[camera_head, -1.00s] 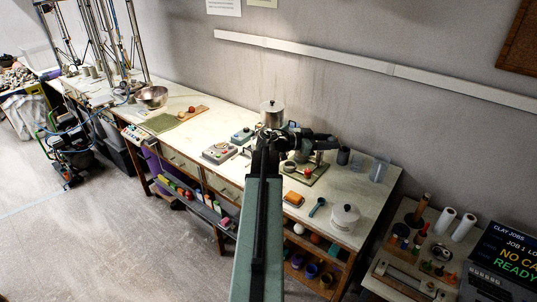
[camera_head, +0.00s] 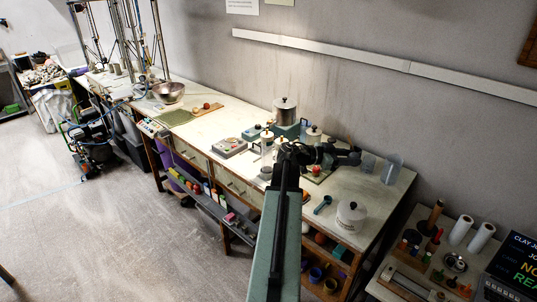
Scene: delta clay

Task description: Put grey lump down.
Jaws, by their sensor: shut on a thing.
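My gripper (camera_head: 322,155) is at the dark end of my arm, over the right part of the long workbench (camera_head: 232,127). It is small and dark in this view, and its fingers are hard to make out. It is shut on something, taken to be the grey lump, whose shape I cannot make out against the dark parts. I cannot tell how high it is above the bench.
A large metal pot (camera_head: 285,109), a white lidded pot (camera_head: 351,215), a clear container (camera_head: 392,168) and a red ball (camera_head: 316,170) stand near my gripper. Bare bench top shows left of the pot.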

